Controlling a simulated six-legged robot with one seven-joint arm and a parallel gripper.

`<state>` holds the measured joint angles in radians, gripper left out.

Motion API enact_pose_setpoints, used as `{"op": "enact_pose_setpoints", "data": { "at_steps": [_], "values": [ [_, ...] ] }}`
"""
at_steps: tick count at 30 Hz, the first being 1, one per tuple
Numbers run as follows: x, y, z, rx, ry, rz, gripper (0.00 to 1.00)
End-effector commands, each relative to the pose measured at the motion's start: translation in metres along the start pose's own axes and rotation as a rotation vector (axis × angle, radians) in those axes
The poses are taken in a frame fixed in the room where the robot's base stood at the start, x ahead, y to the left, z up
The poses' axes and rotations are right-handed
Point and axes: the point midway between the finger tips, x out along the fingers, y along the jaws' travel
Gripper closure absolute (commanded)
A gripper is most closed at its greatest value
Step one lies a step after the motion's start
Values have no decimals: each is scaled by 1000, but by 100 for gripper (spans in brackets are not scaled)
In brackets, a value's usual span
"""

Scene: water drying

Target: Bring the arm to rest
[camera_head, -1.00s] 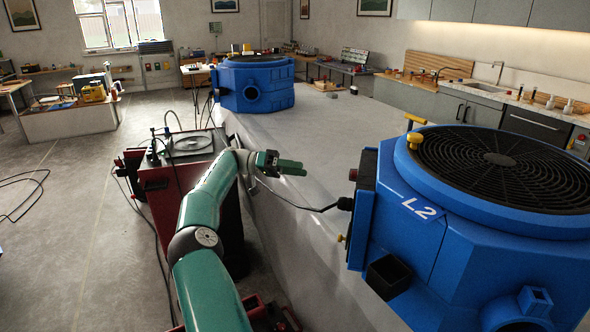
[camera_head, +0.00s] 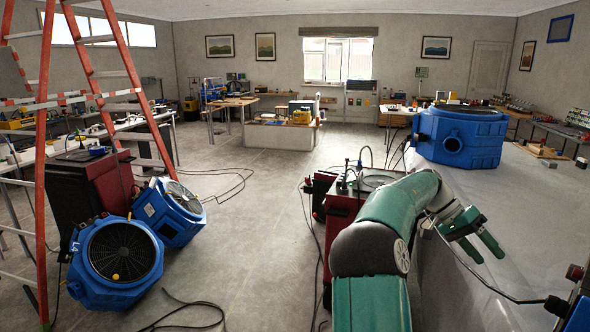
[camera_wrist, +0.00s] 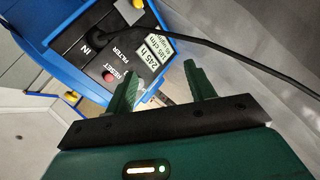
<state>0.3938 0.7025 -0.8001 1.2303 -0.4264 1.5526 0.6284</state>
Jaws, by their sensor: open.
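My green arm reaches forward at the right of the head view, bent at the elbow and wrist. My gripper (camera_head: 487,252) is open and empty above the grey surface (camera_head: 452,285), its two fingers apart and pointing down to the right. In the wrist view, my gripper (camera_wrist: 160,76) has nothing between its fingertips. Beyond it is a blue machine (camera_wrist: 47,92) with a dark panel (camera_wrist: 103,48) marked IN, FILTER and RESET and an hour display. A black cable runs from the panel. I see a gap to the machine, but cannot tell its size.
A red cart (camera_head: 345,205) stands left of my arm. A blue machine (camera_head: 460,140) sits on the grey surface's far end. An orange ladder (camera_head: 48,130) and blue fans (camera_head: 118,262) stand at left. Cables cross the floor; open floor (camera_head: 245,245) lies between.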

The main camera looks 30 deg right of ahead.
Motion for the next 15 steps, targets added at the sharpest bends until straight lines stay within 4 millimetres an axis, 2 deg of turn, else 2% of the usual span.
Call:
{"op": "enact_pose_setpoints", "data": {
  "at_steps": [8,15],
  "values": [
    [-47,-11,85,-295,4,-390,46],
    [-98,-9,180,-561,87,-691,46]
  ]
}}
